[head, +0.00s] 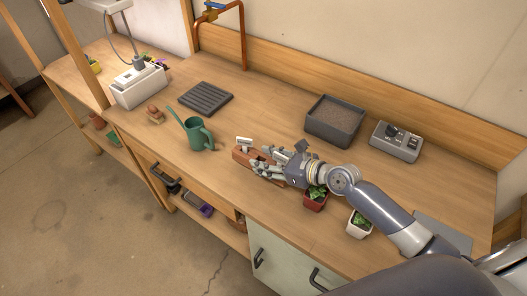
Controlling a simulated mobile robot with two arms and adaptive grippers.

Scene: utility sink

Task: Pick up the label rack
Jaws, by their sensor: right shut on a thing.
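The label rack (240,154) appears to be the small reddish-brown wooden piece with white labels at its left end, near the middle of the workbench. My right gripper (262,162) reaches in from the right and is shut on it. The fingers cover much of the rack's right part. I cannot tell whether the rack touches the bench top. My left gripper is not in view.
A green watering can (200,135) stands just left of the rack. Potted plants (315,200) (359,226) sit below my right arm. A soil tray (334,122) and a grey box (396,142) stand behind. A dark ribbed tray (205,98) lies back left.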

